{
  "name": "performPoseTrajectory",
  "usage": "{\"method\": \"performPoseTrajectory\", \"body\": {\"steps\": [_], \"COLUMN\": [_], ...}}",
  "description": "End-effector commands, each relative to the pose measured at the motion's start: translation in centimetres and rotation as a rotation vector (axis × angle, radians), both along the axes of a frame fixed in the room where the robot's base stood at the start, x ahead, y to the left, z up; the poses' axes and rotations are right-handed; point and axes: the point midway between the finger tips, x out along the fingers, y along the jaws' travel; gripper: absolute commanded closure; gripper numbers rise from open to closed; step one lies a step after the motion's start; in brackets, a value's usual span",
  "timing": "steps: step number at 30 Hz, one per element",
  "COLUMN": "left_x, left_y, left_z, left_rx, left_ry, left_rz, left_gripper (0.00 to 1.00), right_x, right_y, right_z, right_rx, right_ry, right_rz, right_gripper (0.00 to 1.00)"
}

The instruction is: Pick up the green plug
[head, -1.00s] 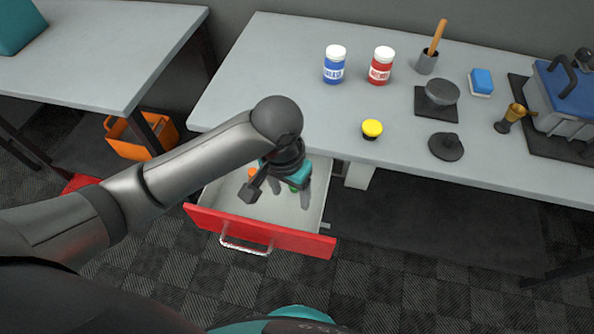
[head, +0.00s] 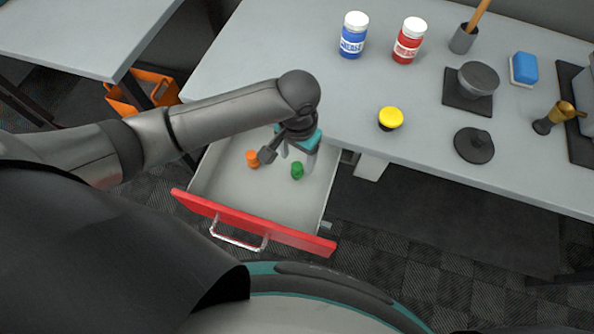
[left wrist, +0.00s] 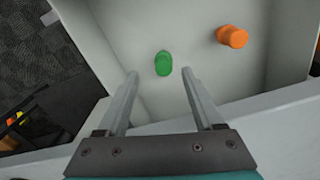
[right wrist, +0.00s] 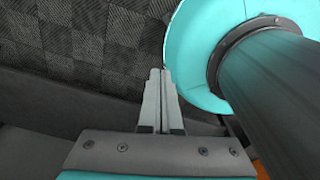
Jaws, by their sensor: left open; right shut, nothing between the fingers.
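The green plug (head: 297,170) is on the floor of the open drawer (head: 240,188), toward its right side. An orange plug (head: 252,158) is in the drawer to its left. My left gripper (head: 297,160) is over the drawer, close to the green plug. In the left wrist view, my left gripper (left wrist: 160,78) is open and empty. The green plug (left wrist: 163,63) shows just beyond the fingertips, between their lines, and the orange plug (left wrist: 232,36) lies to the right. My right gripper (right wrist: 160,72) is shut and empty over the dark floor; it is not in the head view.
The drawer has a red front (head: 250,225) with a metal handle. On the grey table are a yellow-topped knob (head: 390,118), a blue jar (head: 353,36), a red jar (head: 409,42) and a black lid (head: 474,146). An orange crate (head: 142,92) stands on the floor.

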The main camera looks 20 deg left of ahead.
Motion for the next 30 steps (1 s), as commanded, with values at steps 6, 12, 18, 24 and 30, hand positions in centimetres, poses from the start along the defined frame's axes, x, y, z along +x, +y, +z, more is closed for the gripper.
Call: {"method": "performPoseTrajectory", "body": {"steps": [6,12,18,24,30], "left_x": [0.1,0.3,0.3,0.3,0.3], "left_y": [0.1,0.5,0.5,0.5,0.5], "left_z": [-1.6,-4.8,-6.0,-5.9,-5.9], "left_rx": [0.001,0.001,0.001,0.001,0.001], "left_ry": [0.000,0.001,-0.001,-0.001,-0.001], "left_rz": [0.000,-0.001,-0.002,-0.002,-0.001], "left_gripper": [0.32,0.32,0.32,0.33,0.55], "right_x": [1.1,1.1,1.0,1.0,0.9], "right_y": [0.1,0.1,0.1,0.1,0.1], "right_z": [-0.6,-2.0,-2.4,-2.3,-2.3], "right_rx": [0.003,0.003,0.003,0.003,0.003], "right_ry": [-0.019,-0.020,-0.019,-0.018,-0.017], "right_rz": [0.001,0.002,0.002,0.002,0.001], "right_gripper": [1.00,1.00,1.00,1.00,1.00]}}
